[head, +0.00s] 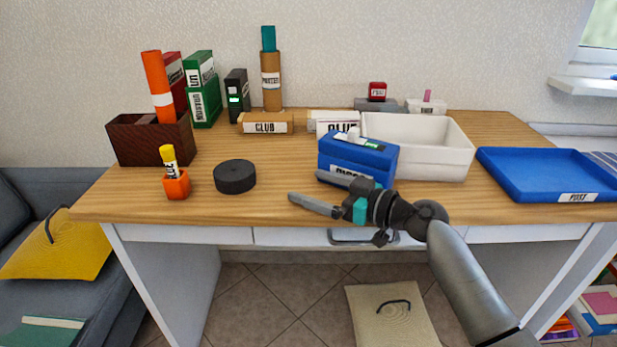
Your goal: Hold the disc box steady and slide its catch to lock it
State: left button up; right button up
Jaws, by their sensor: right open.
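The blue disc box (351,155) stands on the desk right of centre, with a white label on its front partly hidden by my right gripper. A green-and-white strip and a small pale piece, perhaps the catch (354,132), show on its top; I cannot tell the catch's position. My right gripper (305,190) is open and empty at the front of the box, its fingers pointing left. One finger lies close to the box's lower front; I cannot tell whether it touches. My left gripper is not in view.
A black round disc (235,177) and an orange cup (177,185) with a yellow stick lie to the left. A white bin (450,150) stands close behind the box at right, and a blue tray (550,172) is further right.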

jog(key=shift+c, duration=0.2)
grip_shut()
dwell(0.7)
jog(key=shift+o, duration=0.2)
grip_release()
dwell(0.7)
